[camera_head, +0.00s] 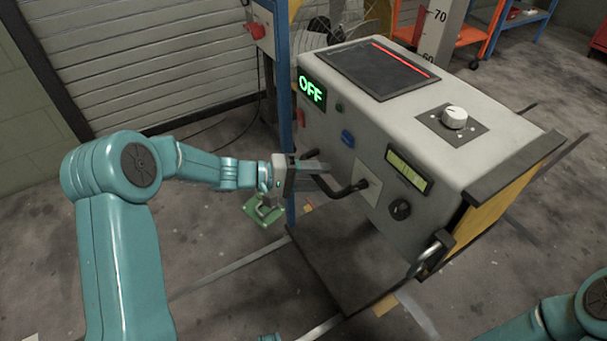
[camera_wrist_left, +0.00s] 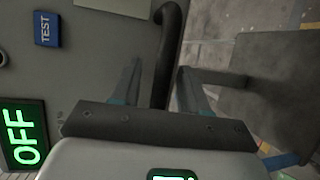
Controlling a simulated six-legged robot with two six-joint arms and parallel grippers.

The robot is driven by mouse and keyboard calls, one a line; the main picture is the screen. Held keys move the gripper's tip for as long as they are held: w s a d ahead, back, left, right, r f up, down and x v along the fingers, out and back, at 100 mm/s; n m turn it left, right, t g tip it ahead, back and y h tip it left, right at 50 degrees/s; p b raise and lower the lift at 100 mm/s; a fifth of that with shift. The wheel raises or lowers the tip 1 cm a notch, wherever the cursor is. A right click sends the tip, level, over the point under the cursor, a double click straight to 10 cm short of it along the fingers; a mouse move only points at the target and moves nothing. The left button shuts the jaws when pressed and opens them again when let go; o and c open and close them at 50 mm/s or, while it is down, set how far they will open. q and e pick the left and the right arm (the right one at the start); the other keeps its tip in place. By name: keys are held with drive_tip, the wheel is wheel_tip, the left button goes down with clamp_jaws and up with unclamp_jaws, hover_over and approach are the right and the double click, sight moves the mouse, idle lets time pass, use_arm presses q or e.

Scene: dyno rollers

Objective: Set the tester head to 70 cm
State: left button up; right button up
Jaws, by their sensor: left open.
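The grey tester cabinet (camera_head: 400,130) stands right of centre in the head view, with a green OFF display (camera_head: 312,90) that also shows in the left wrist view (camera_wrist_left: 22,136). A black bent crank (camera_head: 345,191) sticks out of a pale plate on its front. My left gripper (camera_head: 316,168) is at the crank's outer end. In the left wrist view, the crank's bar (camera_wrist_left: 164,60) lies between the two open fingers (camera_wrist_left: 160,85), with a gap to each side. A post with a height scale (camera_head: 437,28) shows 70 and 60; its top is cut off. My right gripper is out of view.
A white knob (camera_head: 454,117) and a dark panel with a red line (camera_head: 378,68) are on top. A blue button (camera_head: 347,138), yellowish readout (camera_head: 406,170) and black knob (camera_head: 400,209) are on the front. A blue post (camera_head: 282,110) stands close behind my left gripper.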

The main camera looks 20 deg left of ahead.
use_arm(q)
drive_tip(key=p+v, duration=0.3)
drive_tip(key=v, duration=1.3)
drive_tip(key=shift+a, duration=0.15)
drive_tip(key=shift+r, duration=0.1)
